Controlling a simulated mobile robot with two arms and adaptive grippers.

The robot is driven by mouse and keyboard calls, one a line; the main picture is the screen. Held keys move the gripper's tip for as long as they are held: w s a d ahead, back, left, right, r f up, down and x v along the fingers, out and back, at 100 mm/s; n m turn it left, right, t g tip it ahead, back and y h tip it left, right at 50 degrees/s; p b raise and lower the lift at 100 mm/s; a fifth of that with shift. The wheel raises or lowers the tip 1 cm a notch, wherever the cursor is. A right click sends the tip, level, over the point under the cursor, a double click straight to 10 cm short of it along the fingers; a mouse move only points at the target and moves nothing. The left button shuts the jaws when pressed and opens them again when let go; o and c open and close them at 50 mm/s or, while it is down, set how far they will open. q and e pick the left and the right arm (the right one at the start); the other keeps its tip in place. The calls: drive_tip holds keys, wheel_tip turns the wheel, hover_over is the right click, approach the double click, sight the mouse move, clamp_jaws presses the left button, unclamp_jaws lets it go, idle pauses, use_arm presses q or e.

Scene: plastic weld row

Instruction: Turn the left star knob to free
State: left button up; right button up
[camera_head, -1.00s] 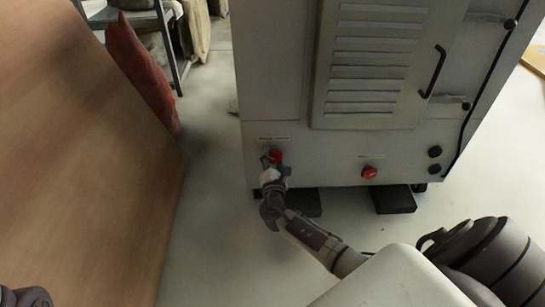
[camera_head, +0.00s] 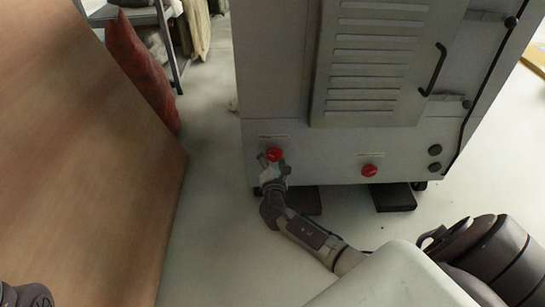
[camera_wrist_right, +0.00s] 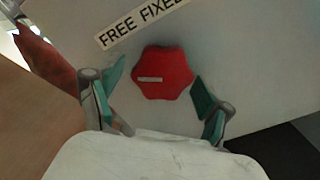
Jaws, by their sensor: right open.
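The left star knob (camera_head: 274,154) is red and sits low on the front of the grey machine cabinet. It also shows in the right wrist view (camera_wrist_right: 163,73), with a pale bar mark lying nearly level on its face. A label reading "FREE FIXED" (camera_wrist_right: 143,22) is above it. My right gripper (camera_head: 272,163) is just in front of and below the knob. In the wrist view its teal-padded fingers (camera_wrist_right: 160,85) are spread wide to either side of the knob's lower part, with gaps. A second red knob (camera_head: 369,170) is further right. Of my left arm only a dark part shows at the lower left corner.
The grey cabinet (camera_head: 280,80) has a louvred panel with a black handle (camera_head: 433,70). Dark feet (camera_head: 396,197) stand beneath it. A large brown board (camera_head: 90,180) is close on the left, with a red sack (camera_head: 140,75) behind it. Floor between board and cabinet is clear.

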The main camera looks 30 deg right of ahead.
drive_tip(key=v, duration=1.1)
drive_tip(key=shift+s+a, duration=0.3)
drive_tip(key=shift+f, duration=0.1)
